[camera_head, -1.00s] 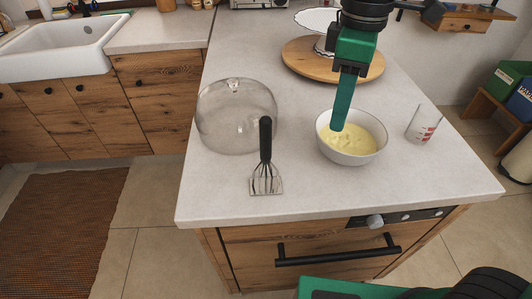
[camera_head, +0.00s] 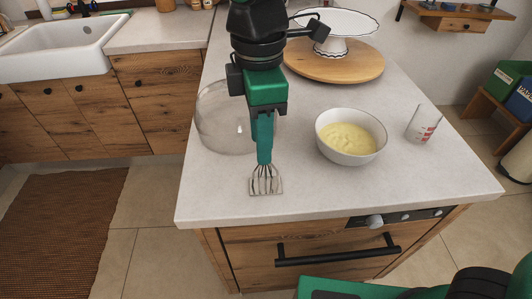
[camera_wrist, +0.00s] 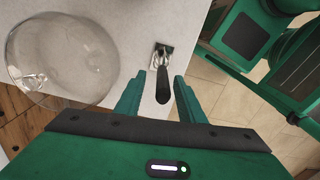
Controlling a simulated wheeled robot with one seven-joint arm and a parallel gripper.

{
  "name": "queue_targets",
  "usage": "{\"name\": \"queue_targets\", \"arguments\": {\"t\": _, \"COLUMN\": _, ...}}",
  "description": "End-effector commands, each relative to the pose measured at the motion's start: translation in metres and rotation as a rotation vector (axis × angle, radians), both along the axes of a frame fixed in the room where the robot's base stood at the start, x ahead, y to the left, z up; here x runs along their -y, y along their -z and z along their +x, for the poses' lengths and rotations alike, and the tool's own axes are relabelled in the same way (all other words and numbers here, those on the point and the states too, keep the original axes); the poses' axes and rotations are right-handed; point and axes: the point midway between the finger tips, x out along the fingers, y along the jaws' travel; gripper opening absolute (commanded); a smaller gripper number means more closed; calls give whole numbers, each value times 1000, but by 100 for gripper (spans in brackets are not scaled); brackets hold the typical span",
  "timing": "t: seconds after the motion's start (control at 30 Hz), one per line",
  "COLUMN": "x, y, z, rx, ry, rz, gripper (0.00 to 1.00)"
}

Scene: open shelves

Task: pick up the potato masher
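The potato masher (camera_head: 266,183) has a black handle and a metal wire head. It rests on the pale countertop near the front edge, and its handle is hidden behind my gripper in the head view. In the wrist view, the masher's black handle (camera_wrist: 163,86) points toward my gripper and its head lies farther off. My gripper (camera_head: 264,158) is over the handle end in the head view. In the wrist view, my gripper (camera_wrist: 157,82) is open, with the handle between its two green fingers and gaps on both sides.
A clear glass dome (camera_head: 217,120) stands close on the left. A wooden board (camera_head: 365,72) with a white cake stand (camera_head: 336,24) is behind. The counter's front is clear.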

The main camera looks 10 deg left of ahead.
Motion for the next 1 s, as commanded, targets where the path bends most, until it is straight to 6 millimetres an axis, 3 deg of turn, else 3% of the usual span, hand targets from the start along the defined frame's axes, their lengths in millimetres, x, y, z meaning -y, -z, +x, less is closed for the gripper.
{"name": "queue_targets", "arguments": {"t": 0.33, "x": 8, "y": 43, "z": 1, "rx": -1, "ry": 1, "rz": -3, "gripper": 36}}
{"name": "queue_targets", "arguments": {"t": 0.67, "x": 8, "y": 50, "z": 1, "rx": 0, "ry": 1, "rz": 0, "gripper": 36}}
{"name": "queue_targets", "arguments": {"t": 0.83, "x": 8, "y": 50, "z": 1, "rx": 0, "ry": 1, "rz": 0, "gripper": 0}}
{"name": "queue_targets", "arguments": {"t": 1.0, "x": 8, "y": 50, "z": 1, "rx": 0, "ry": 1, "rz": 0, "gripper": 0}}
